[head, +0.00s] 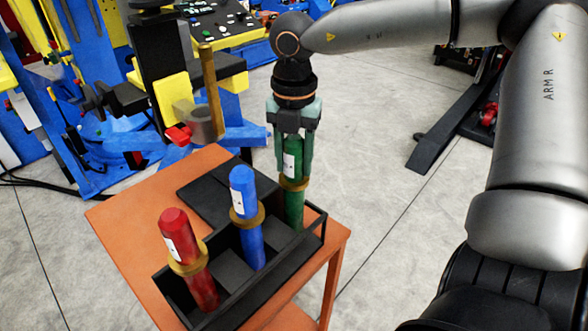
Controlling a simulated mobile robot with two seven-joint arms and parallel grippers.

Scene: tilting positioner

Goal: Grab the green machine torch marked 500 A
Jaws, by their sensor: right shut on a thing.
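The green torch (293,207) stands upright in the right-hand part of a black rack (238,303). It has a brass-coloured collar and a white label near its top; the print is too small to read. My right gripper (292,165) comes down from above and is shut on the green torch's upper part, with a finger on each side. The torch's lower end is hidden behind the rack wall. My left gripper does not show.
A blue torch (246,220) and a red torch (188,258) stand in the same rack, left of the green one. The rack is on an orange table (120,215). The blue and yellow positioner (175,95) stands behind.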

